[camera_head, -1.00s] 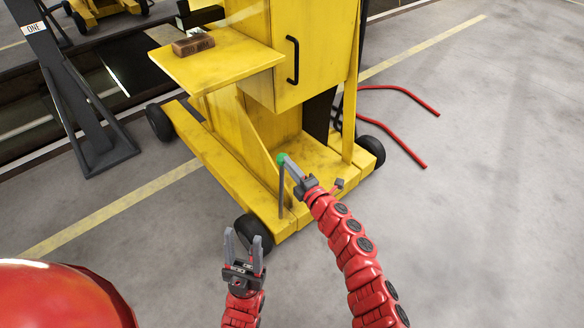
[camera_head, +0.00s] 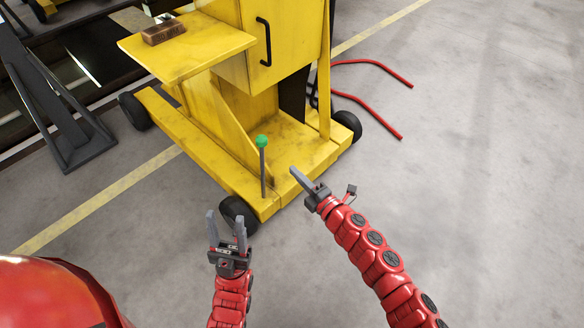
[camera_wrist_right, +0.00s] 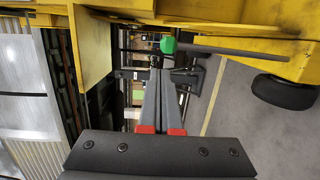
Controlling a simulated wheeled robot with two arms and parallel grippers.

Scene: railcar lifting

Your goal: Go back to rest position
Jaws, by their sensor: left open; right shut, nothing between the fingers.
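My left gripper (camera_head: 227,228) is open and empty, in front of the yellow machine's near wheel. My right gripper (camera_head: 294,170) is shut with nothing in it, to the right of the lever (camera_head: 263,170). The lever is a thin grey rod with a green knob (camera_head: 262,141), upright on the base of the yellow lifting machine (camera_head: 290,135). In the head view, the right gripper is clear of the lever. In the right wrist view, the green knob (camera_wrist_right: 168,46) shows just beyond the shut fingertips (camera_wrist_right: 156,65).
A brown brick (camera_head: 164,33) lies on the machine's yellow shelf (camera_head: 200,52). A dark stand (camera_head: 62,105) is at the left. Red handles (camera_head: 370,112) stick out behind the machine at the right. The grey floor (camera_head: 470,170) is free on the right.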

